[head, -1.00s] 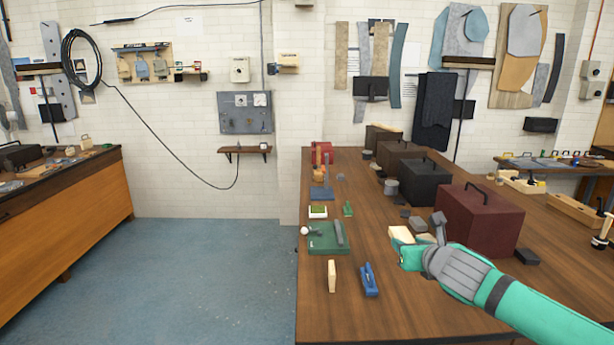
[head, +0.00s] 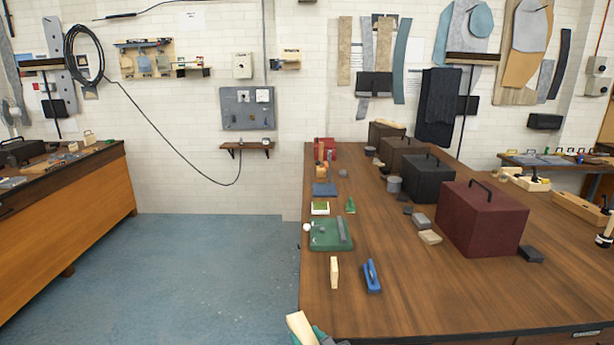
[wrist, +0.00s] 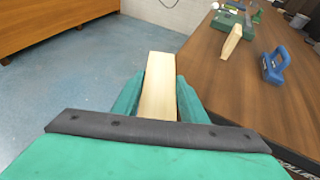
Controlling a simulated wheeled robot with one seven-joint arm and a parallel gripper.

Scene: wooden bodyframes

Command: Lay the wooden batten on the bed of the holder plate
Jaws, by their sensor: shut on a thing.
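The pale wooden batten (wrist: 158,85) is held between the green fingers of my gripper (wrist: 158,108), its free end pointing away from the wrist. In the head view, the batten (head: 301,327) and a bit of my gripper (head: 318,336) show at the bottom edge, off the bench's near left corner. The green holder plate (head: 321,243) lies flat near the bench's left edge, well beyond my gripper. It carries a grey bar on its right, and a white ball is at its left. Part of the plate also shows at the top of the wrist view (wrist: 228,19).
A pale wooden block (head: 334,272) and a blue handled tool (head: 372,276) stand on the bench between my gripper and the plate. A dark red case (head: 482,222) and a pale flat block (head: 430,237) are farther right. Open floor (head: 200,280) lies left.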

